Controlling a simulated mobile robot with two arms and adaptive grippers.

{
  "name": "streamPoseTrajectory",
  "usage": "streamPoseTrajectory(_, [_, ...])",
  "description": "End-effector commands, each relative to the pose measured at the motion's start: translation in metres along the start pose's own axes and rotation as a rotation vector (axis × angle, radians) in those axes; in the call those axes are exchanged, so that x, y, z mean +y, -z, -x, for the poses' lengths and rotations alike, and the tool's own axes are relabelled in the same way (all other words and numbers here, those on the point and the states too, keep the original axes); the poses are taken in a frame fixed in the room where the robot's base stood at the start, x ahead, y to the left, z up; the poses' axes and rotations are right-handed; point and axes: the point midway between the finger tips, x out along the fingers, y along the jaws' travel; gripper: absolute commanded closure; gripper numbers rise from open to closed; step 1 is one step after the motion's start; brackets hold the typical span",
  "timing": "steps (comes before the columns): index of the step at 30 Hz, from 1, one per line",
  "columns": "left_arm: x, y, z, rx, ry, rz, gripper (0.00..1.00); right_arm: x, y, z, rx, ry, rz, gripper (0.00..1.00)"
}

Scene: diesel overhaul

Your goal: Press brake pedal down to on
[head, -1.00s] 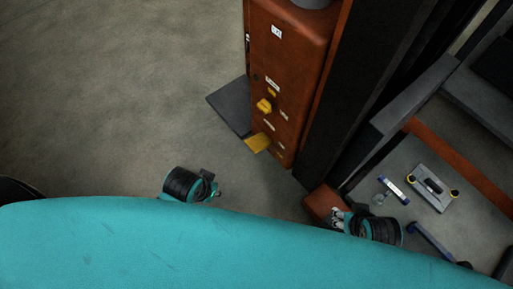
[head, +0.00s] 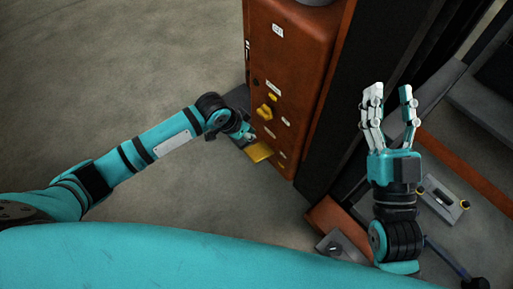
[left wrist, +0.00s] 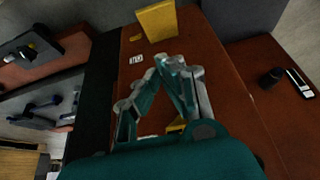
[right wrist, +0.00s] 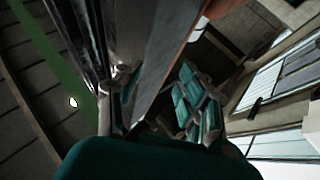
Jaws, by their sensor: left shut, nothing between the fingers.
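The yellow brake pedal (head: 259,152) sticks out low from the side of the orange-brown cabinet (head: 290,60). My left gripper (head: 250,135) is shut and empty, just above and beside the pedal in the head view. In the left wrist view its closed fingertips (left wrist: 176,64) point toward the yellow pedal plate (left wrist: 157,22), with a visible gap in the picture. Whether they touch cannot be told from the head view. My right gripper (head: 390,92) is raised at the right, fingers spread and empty; its spread fingers (right wrist: 155,105) also show in the right wrist view.
A yellow knob (head: 264,113) sits on the cabinet face above the pedal, beside small labels. A dark column (head: 335,95) stands right of the cabinet. A grey surface at the right bears a grey plate-like part (head: 440,200). The floor at left is clear.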

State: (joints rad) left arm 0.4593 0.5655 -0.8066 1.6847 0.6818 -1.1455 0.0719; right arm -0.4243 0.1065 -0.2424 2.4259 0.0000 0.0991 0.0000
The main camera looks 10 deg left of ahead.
Motion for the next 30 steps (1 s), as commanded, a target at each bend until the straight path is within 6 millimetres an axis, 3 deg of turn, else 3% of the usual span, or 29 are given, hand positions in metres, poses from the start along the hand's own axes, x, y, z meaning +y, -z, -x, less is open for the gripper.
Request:
streamPoseTrajectory(17, [-0.004,0.001,-0.008,-0.001,0.003,0.001,1.0,-0.002,0.016,0.001,0.096,0.004,-0.004,0.6])
streamPoseTrajectory(23, [-0.004,0.0,-0.027,-0.001,0.003,0.001,1.0,-0.006,0.05,0.011,0.308,0.012,-0.014,0.6])
streamPoseTrajectory(30, [-0.004,0.0,-0.051,-0.001,0.003,0.001,1.0,-0.01,0.094,0.038,0.605,0.021,-0.031,0.6])
